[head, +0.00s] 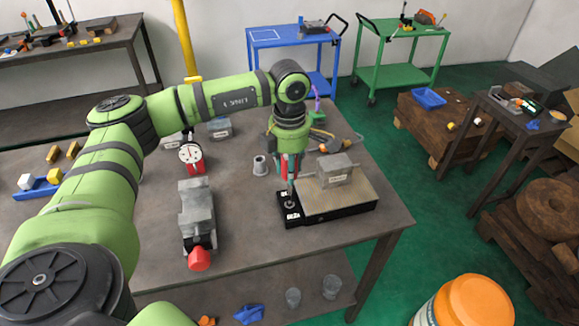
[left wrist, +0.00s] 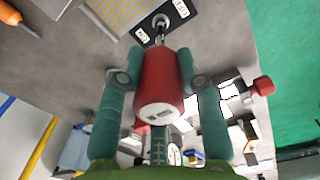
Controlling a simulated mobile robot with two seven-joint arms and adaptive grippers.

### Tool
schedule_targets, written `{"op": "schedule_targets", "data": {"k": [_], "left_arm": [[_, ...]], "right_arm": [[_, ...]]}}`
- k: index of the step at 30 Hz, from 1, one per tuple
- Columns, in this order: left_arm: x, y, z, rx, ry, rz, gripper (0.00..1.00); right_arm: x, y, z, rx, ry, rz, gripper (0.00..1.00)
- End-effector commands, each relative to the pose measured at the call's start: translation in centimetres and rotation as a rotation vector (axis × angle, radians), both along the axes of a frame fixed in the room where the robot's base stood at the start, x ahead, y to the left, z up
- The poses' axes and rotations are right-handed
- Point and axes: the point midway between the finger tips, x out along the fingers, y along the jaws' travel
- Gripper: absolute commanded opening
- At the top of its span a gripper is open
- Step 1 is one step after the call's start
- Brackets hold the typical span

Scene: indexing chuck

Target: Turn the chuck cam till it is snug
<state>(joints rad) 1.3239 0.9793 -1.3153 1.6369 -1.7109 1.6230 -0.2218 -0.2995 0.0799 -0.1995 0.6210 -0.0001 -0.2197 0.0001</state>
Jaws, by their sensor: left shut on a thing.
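The chuck (head: 355,203) is a black-sided block with a tan top near the table's right front. Its left end carries a round cam (head: 290,204) between two white labels. My left gripper (head: 290,168) points down above this end, shut on a red-handled key (left wrist: 160,88). In the left wrist view the teal fingers press both sides of the red handle, and the key's metal shaft reaches the round cam (left wrist: 160,20). The tip looks to be at the socket, but how deep it sits is hidden. My right gripper is not in view.
A grey block (head: 335,170) sits on the chuck. A grey vise (head: 197,215) with a red knob stands to the left, near a dial gauge (head: 190,153) and a grey cylinder (head: 260,166). The table between vise and chuck is clear.

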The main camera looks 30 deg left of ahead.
Motion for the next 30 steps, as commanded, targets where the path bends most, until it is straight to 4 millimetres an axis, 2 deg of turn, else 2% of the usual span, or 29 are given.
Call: {"op": "schedule_targets", "data": {"k": [8, 27, 28, 30], "left_arm": [[0.0, 0.0, -0.1, -0.001, -0.001, 0.000, 0.00], [0.0, 0.0, -1.7, 0.001, -0.001, 0.000, 0.00], [0.0, 0.0, -1.6, 0.000, -0.001, 0.000, 0.24], [0.0, 0.0, -1.5, 0.001, -0.001, 0.000, 0.00]], "right_arm": [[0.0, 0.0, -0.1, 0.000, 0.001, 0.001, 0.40], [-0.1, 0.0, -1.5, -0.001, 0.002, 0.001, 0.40], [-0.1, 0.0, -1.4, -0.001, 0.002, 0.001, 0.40], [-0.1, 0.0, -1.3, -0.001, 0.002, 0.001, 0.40]]}}
